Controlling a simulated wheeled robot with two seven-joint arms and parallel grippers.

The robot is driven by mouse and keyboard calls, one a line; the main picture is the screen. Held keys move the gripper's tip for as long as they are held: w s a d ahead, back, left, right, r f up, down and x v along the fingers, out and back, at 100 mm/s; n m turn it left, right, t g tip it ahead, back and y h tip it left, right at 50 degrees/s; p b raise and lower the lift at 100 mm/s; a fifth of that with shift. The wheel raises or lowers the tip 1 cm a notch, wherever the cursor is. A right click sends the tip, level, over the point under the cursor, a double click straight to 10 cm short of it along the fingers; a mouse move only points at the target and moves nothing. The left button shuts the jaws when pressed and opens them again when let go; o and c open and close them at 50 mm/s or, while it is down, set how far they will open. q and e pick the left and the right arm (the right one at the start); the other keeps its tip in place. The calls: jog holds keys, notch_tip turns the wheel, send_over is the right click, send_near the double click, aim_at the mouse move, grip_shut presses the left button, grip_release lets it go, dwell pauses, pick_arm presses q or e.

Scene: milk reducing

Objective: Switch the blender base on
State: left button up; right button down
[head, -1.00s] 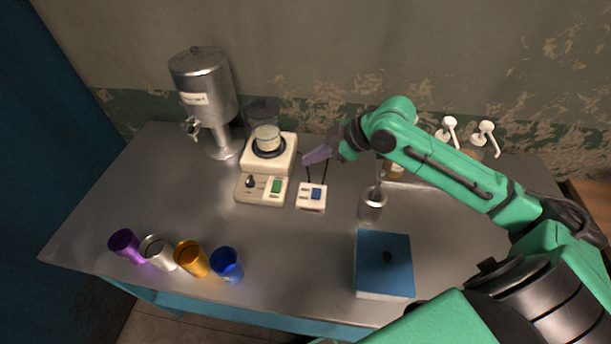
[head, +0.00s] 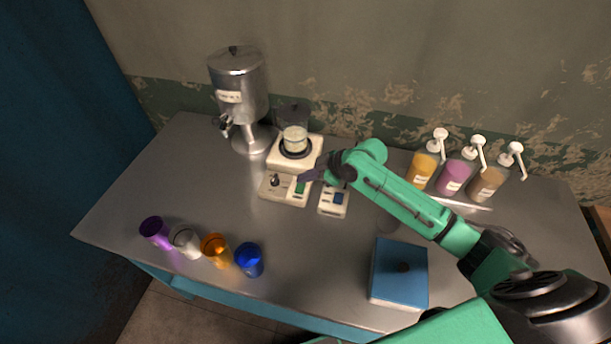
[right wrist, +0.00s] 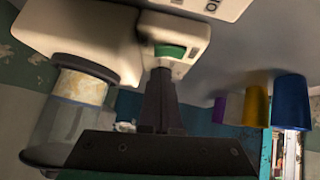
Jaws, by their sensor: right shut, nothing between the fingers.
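The blender base (head: 280,152) is a cream-white unit near the back middle of the table, with a clear jar on top. Its lower front panel carries a dark knob (head: 275,180) and a green switch (head: 299,188). My right gripper (head: 308,175) is shut and empty, with its tips at the green switch. In the right wrist view the shut fingers (right wrist: 160,78) point at the green switch (right wrist: 170,51), touching or very close. I cannot tell whether the switch is pressed. My left gripper is out of view.
A white box with a blue switch (head: 338,198) stands just right of the base. A steel dispenser (head: 239,95) is behind left. Purple, silver, orange and blue cups (head: 249,260) line the front left. A blue-topped box (head: 400,270) and pump bottles (head: 456,173) are at right.

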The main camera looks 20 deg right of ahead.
jog(key=shift+d+f, duration=0.2)
jog(key=shift+f, duration=0.55)
